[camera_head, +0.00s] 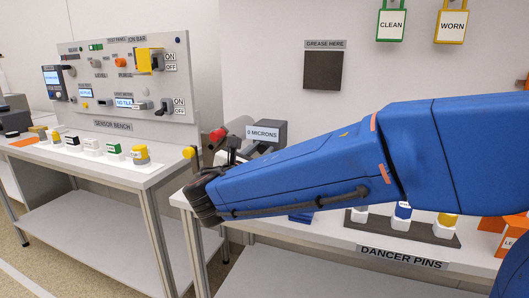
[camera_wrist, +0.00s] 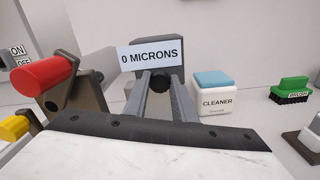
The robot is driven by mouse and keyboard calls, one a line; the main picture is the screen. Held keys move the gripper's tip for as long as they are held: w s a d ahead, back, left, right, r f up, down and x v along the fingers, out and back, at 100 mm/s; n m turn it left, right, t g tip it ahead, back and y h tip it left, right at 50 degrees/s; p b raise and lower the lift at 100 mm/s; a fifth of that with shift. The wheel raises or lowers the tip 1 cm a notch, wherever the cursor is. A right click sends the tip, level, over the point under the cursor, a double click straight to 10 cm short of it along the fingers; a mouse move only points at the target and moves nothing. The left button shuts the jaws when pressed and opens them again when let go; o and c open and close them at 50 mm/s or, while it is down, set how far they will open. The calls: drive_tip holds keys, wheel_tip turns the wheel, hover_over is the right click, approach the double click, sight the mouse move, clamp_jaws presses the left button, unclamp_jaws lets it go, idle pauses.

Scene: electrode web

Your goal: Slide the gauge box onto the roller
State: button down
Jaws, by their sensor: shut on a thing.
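The gauge box (camera_wrist: 151,56) is a dark grey block with a white "0 MICRONS" label, just ahead of my gripper in the wrist view. It also shows in the head view (camera_head: 264,132), beyond my forearm. My gripper (camera_wrist: 158,82) has its two grey fingers reaching to the box's near side, around a dark round part, and is shut on it. The exact contact is hard to see. A red-ended cylinder (camera_wrist: 46,75), apparently the roller, is on a dark bracket left of the box. In the head view its red end (camera_head: 218,134) shows beside the box.
A white "CLEANER" block (camera_wrist: 216,101) with a blue top stands right of the box, and a green brush (camera_wrist: 293,89) lies farther right. A yellow knob (camera_wrist: 14,127) is at lower left. The sensor bench (camera_head: 115,170) is left; several dancer pins (camera_head: 402,213) stand right.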

drive_tip(key=shift+w+a, duration=0.25)
drive_tip(key=shift+a, duration=0.4)
drive_tip(key=shift+w+a, duration=0.2)
drive_tip(key=shift+a, duration=0.5)
drive_tip(key=shift+w+a, duration=0.25)
drive_tip(key=shift+a, duration=0.4)
drive_tip(key=c, duration=1.5)
unclamp_jaws()
drive_tip(key=shift+a, duration=0.1)
drive_tip(key=shift+o, duration=0.2)
drive_tip(key=v, duration=1.7)
drive_tip(key=shift+s, duration=0.2)
